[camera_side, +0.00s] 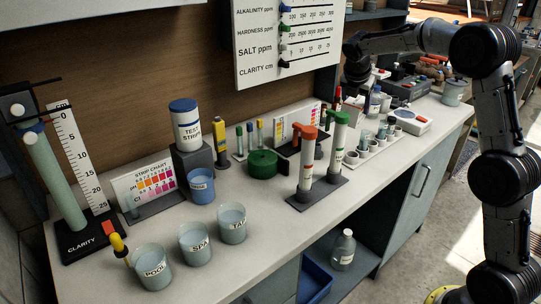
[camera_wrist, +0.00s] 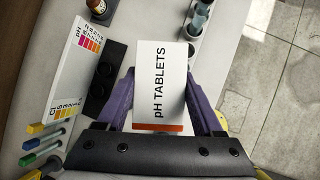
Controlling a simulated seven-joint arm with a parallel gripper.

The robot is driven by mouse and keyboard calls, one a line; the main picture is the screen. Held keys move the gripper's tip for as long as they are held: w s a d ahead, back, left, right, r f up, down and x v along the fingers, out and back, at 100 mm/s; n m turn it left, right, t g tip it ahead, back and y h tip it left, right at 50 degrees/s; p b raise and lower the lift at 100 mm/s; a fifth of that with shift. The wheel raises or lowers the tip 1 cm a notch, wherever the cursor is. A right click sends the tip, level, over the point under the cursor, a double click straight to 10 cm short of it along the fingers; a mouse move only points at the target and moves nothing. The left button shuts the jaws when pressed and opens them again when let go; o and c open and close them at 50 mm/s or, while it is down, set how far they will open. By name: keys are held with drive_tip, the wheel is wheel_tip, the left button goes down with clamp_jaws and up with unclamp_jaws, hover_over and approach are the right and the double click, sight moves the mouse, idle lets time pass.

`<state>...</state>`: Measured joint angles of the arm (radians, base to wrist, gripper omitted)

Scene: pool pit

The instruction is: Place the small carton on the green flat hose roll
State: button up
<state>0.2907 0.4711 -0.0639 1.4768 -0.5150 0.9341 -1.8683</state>
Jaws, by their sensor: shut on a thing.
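The small carton (camera_wrist: 163,75) is a white box lettered "pH TABLETS" with an orange-red band at one end. In the wrist view it sits between the purple fingers of my gripper (camera_wrist: 160,95), which is shut on it. In the side view my wrist (camera_side: 356,62) is over the far part of the counter; the fingers and carton are hard to make out there. The green flat hose roll (camera_side: 263,163) lies on the counter near its middle, to the left of and nearer than my gripper. Its top looks bare. It does not show in the wrist view.
Two upright tubes with orange (camera_side: 308,132) and green (camera_side: 340,118) caps stand right of the roll. A test strips tub (camera_side: 186,125) on a grey block stands left. Labelled beakers (camera_side: 195,243) line the front. A wall board (camera_side: 289,40) hangs behind.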

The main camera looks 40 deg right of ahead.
drive_tip(key=w+a+r+n+t+y, duration=0.1)
drive_tip(key=w+a+n+t+y, duration=0.1)
drive_tip(key=w+a+n, duration=0.65)
drive_tip(key=n+t+y, duration=0.1)
drive_tip(key=n, duration=0.1)
hover_over(265, 158)
drive_tip(key=shift+f, duration=4.65)
drive_tip(key=shift+f, duration=0.15)
drive_tip(key=o, duration=1.4)
